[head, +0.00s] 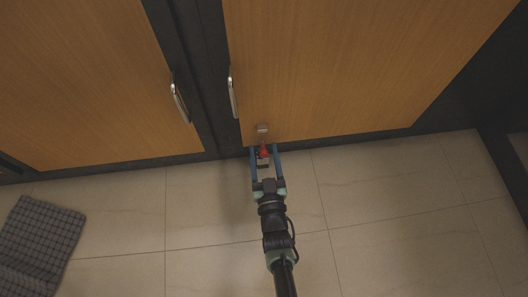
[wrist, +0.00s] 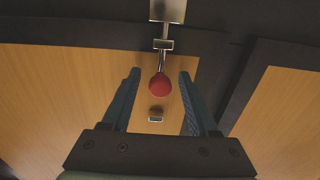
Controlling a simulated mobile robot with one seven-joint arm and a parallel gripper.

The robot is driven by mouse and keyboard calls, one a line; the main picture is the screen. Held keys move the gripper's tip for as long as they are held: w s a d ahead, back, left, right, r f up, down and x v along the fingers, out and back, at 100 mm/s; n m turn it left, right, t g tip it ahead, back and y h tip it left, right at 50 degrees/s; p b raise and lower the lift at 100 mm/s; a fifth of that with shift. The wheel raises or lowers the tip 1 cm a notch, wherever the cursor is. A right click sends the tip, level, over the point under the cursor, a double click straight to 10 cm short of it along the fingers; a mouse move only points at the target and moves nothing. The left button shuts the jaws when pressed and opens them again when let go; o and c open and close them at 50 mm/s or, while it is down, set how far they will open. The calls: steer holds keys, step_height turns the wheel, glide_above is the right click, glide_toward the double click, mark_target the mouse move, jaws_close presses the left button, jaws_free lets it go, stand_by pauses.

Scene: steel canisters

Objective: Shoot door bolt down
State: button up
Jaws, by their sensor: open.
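The door bolt has a red knob (head: 264,152) and a metal plate (head: 262,128) low on the right wooden door (head: 340,70). In the wrist view the red knob (wrist: 160,86) sits on a thin metal rod, with a bracket (wrist: 163,45) and a square plate (wrist: 168,10) above it. A small metal piece (wrist: 156,116) shows below the knob. My gripper (head: 264,148) is open, its two blue fingers on either side of the red knob. In the wrist view a gap shows between the knob and each finger.
The left door (head: 80,80) has a metal handle (head: 180,103), and the right door has another handle (head: 232,95). A dark frame runs between and below the doors. A dark checked mat (head: 35,240) lies at the lower left. The tiled floor around my arm is clear.

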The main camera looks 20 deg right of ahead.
steer(key=p+v, duration=0.6)
steer(key=v, duration=0.7)
